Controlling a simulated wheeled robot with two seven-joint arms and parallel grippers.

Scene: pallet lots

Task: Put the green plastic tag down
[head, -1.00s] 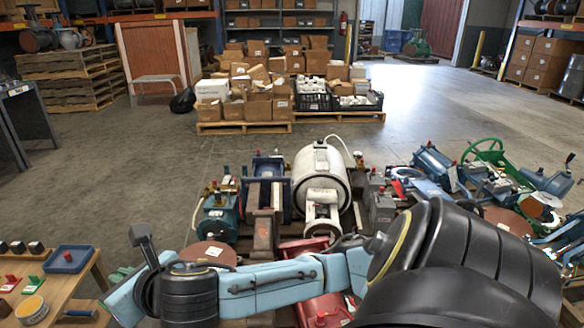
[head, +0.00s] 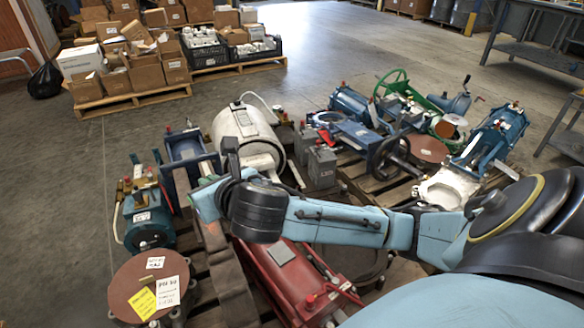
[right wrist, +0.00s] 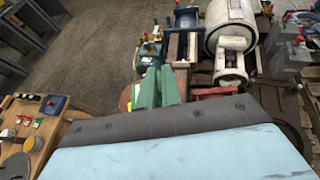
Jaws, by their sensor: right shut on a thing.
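My right arm reaches from the lower right across the head view, and its gripper (head: 206,186) is at the left end, mostly hidden by my own wrist. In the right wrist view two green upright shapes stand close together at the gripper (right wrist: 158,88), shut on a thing. I take it to be the green plastic tag, but its outline cannot be told from the green fingers. The gripper is in the air, with valves and pumps behind and below it in the picture. My left gripper is not in view.
Pallets of machinery fill the middle, with a white tank (head: 246,135), a red housing (head: 285,275) and a brown flange disc (head: 140,285) bearing labels. A wooden bench (right wrist: 50,125) with small tags and a blue tray (right wrist: 53,104) is left in the wrist view. Open floor lies beyond.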

